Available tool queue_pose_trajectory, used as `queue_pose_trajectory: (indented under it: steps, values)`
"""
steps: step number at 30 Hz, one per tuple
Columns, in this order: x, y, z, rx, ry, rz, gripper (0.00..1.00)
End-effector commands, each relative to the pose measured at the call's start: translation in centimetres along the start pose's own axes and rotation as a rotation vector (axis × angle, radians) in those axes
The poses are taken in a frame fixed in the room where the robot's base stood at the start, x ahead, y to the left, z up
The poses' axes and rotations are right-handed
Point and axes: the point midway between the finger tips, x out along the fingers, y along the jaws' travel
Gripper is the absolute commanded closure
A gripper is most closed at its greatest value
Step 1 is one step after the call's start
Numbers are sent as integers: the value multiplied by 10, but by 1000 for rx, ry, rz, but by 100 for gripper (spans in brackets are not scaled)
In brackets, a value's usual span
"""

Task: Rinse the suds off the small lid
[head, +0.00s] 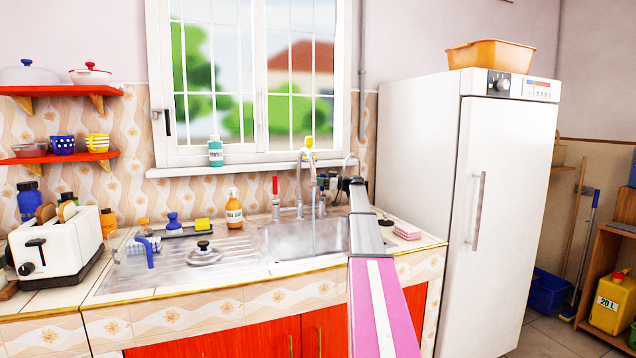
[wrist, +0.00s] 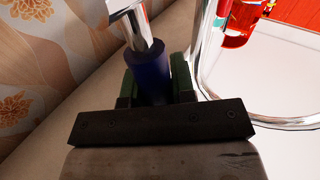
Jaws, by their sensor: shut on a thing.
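The small lid (head: 204,254), grey with a dark knob, lies on the ribbed drainboard left of the sink basin (head: 290,240). Suds on it are too small to tell. The chrome tap (head: 299,180) arches over the basin, and a thin pale streak below its spout looks like running water. My gripper (head: 328,183) is behind the basin, right of the tap, well away from the lid. In the wrist view its green-padded fingers are shut on a dark blue tap handle (wrist: 148,72) with a chrome stem; in the head view the handle is mostly hidden.
A red-topped tap handle (head: 275,187) stands left of the spout. An orange soap bottle (head: 234,209), a yellow sponge (head: 203,224) and a blue brush (head: 173,222) stand behind the drainboard. A toaster (head: 62,243) is at left; a white fridge (head: 500,200) at right.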

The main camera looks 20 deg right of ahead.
Motion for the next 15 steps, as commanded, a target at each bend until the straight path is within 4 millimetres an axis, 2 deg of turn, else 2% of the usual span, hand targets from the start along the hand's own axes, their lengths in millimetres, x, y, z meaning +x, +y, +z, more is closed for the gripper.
queue_pose_trajectory:
  steps: [6, 15]
  values:
    - [-7, -10, 0, -116, 78, 1, 100]
    - [-8, -11, -1, -138, 92, 1, 100]
